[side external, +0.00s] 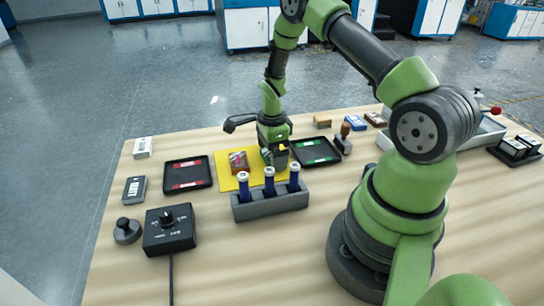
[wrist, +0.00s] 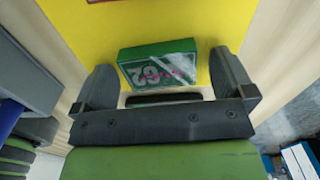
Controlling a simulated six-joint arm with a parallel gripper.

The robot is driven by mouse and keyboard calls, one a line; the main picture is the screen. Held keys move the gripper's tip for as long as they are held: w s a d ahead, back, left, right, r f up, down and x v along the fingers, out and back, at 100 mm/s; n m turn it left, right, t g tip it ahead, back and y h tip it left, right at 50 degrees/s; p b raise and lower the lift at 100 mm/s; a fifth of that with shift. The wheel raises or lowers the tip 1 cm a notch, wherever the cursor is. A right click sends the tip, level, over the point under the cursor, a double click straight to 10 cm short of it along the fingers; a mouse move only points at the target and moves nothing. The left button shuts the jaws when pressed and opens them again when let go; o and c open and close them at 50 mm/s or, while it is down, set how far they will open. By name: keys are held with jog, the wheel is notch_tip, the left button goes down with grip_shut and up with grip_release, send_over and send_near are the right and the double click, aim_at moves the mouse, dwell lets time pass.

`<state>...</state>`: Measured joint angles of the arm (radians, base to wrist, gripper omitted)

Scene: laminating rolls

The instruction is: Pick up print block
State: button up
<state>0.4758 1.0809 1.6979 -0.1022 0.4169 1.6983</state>
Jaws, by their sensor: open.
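My gripper (side external: 275,152) is low over the mat's right part, just right of the block. In the wrist view, my gripper (wrist: 164,67) is open, with one finger to each side of the block and a gap at both. Whether its fingertips touch the mat is hidden.
A grey rack (side external: 270,204) with blue tubes stands close in front of my gripper. Dark trays with a red pad (side external: 187,186) and a green pad (side external: 315,164) flank the mat. A wooden-handled stamp (side external: 344,140) stands at right. Bare table lies in front of the rack.

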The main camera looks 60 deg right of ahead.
jog(key=c, duration=1)
